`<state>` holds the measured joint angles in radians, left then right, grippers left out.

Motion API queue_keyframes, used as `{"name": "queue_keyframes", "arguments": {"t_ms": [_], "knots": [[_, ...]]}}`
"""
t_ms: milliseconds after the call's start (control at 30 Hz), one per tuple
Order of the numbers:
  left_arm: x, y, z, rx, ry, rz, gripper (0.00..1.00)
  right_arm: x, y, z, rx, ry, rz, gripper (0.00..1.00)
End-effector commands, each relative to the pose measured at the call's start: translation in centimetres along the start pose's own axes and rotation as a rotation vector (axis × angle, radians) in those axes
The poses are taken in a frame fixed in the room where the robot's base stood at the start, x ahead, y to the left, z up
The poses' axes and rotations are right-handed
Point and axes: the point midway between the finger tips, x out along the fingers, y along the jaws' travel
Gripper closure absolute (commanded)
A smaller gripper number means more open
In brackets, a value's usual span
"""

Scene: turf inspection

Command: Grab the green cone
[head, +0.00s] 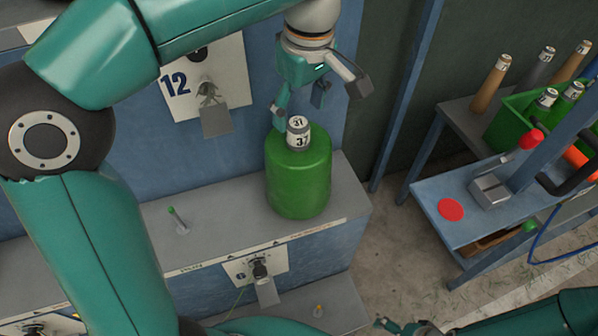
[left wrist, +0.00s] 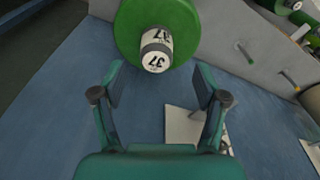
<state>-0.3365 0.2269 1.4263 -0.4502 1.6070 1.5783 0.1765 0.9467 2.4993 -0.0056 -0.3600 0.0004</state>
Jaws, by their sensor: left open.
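The green cone (head: 298,178) stands upright on the grey ledge (head: 358,205), with a white tube top marked 37. My left gripper (head: 318,98) is open and empty just above the cone's top. In the left wrist view the cone (left wrist: 183,22) shows at the top, and its labelled tube end lies beyond the open fingers (left wrist: 161,86). I see no finger around the tube. My right gripper (head: 405,325) shows only partly at the bottom edge, far from the cone; whether it is open is unclear.
A panel marked 12 (head: 232,72) is on the blue wall beside the cone. A thin peg (head: 177,220) stands on the ledge to the left. At right are a blue bench (head: 425,190) with a red disc (head: 450,209) and a green crate (head: 510,130) of cones.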

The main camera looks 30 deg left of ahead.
Motion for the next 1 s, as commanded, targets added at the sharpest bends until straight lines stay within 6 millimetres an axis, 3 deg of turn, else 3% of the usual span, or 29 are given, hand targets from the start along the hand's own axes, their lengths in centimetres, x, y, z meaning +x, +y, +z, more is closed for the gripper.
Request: {"name": "queue_keyframes", "arguments": {"t_ms": [400, 700, 1000], "knots": [[4.8, 0.3, -0.3, 0.001, 0.001, -0.003, 0.27, 0.0, 0.0, 0.0, 0.0, 0.001, 0.0, 0.0], [5.2, 0.3, -0.3, 0.001, 0.0, 0.0, 0.27, 0.0, 0.0, 0.0, 0.0, 0.001, 0.0, 0.0], [5.2, 0.4, -0.2, 0.001, 0.0, 0.0, 0.77, 0.0, 0.0, 0.0, 0.0, 0.001, 0.0, 0.0]]}}
